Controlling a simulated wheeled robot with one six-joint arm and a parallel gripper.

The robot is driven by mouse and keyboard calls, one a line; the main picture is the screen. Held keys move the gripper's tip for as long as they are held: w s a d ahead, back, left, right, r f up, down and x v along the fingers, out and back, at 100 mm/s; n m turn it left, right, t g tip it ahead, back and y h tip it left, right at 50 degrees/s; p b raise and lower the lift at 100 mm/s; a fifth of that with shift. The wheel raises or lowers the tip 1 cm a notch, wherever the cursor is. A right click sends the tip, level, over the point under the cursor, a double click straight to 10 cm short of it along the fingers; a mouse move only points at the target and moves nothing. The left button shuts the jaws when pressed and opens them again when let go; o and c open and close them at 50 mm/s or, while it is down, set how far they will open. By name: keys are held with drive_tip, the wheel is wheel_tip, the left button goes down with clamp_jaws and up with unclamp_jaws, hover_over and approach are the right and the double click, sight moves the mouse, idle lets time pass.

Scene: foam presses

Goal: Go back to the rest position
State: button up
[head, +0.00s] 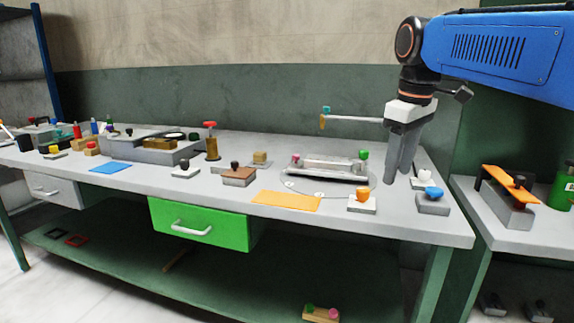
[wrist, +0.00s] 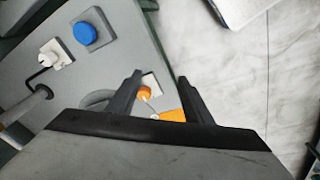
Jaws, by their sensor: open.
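My gripper (head: 402,172) hangs from the blue arm above the right part of the grey workbench (head: 430,227), fingers pointing down. In the wrist view my gripper (wrist: 160,92) has its two dark fingers apart, with nothing held between them. An orange knob on a white block (head: 362,201) is to the left of the fingers in the head view; the orange knob (wrist: 145,93) also shows near one finger in the wrist view. A blue knob on a grey block (head: 432,194) is to the right of the fingers and also shows in the wrist view (wrist: 85,33).
A metal fixture with a green knob (head: 335,170) sits on a round plate left of my gripper. An orange mat (head: 287,201) lies near the front edge, above a green drawer (head: 190,225). A side table with an orange-handled device (head: 510,195) stands at right, across a gap.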

drive_tip(key=s+d+f+m+t, duration=0.1)
drive_tip(key=s+f+m, duration=0.3)
drive_tip(key=s+f, duration=0.6)
drive_tip(key=s+d+f+m+t, duration=0.2)
drive_tip(key=s+d+f+m, duration=0.1)
drive_tip(key=s+f, duration=0.8)
wheel_tip(320, 180, down, 5)
drive_tip(key=shift+f+m, duration=0.15)
drive_tip(key=shift+m, duration=0.35)
